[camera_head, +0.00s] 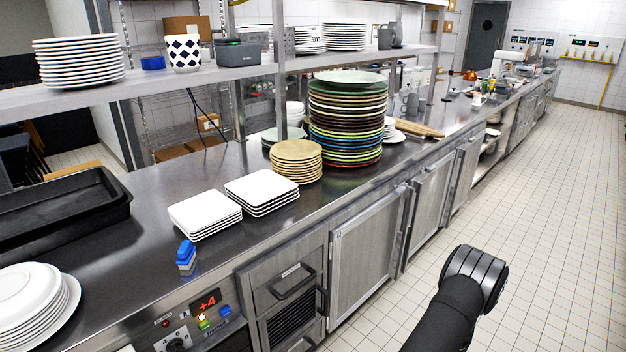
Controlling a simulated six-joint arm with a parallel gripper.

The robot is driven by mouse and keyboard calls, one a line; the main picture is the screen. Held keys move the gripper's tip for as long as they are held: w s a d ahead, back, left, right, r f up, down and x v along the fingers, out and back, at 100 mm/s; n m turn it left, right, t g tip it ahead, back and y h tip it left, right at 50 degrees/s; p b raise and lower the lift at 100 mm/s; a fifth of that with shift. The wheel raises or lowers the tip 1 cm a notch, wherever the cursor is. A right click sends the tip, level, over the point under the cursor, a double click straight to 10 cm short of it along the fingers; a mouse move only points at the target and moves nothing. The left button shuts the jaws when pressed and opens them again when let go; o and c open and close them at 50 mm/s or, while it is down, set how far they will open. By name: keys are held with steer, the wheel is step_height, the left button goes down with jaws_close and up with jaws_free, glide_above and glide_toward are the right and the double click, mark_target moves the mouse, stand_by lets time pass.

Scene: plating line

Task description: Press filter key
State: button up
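A control panel (183,328) is set into the counter front at the lower left. It has a red lit display (206,301) reading "+4", a dial (175,344), a green key (203,323) and a blue key (225,312). A small label sits below the keys, too small to read surely, so I cannot tell which is the filter key. Part of my black arm (452,308) shows at the lower right over the floor, well right of the panel. No gripper fingers are visible.
A blue-topped block (186,255) stands on the counter above the panel. White square plates (204,214), a tall coloured plate stack (346,120) and black trays (60,213) are on the counter. A drawer handle (292,286) juts out right of the panel. The tiled floor (555,200) is clear.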

jaws_close()
stand_by(1.5)
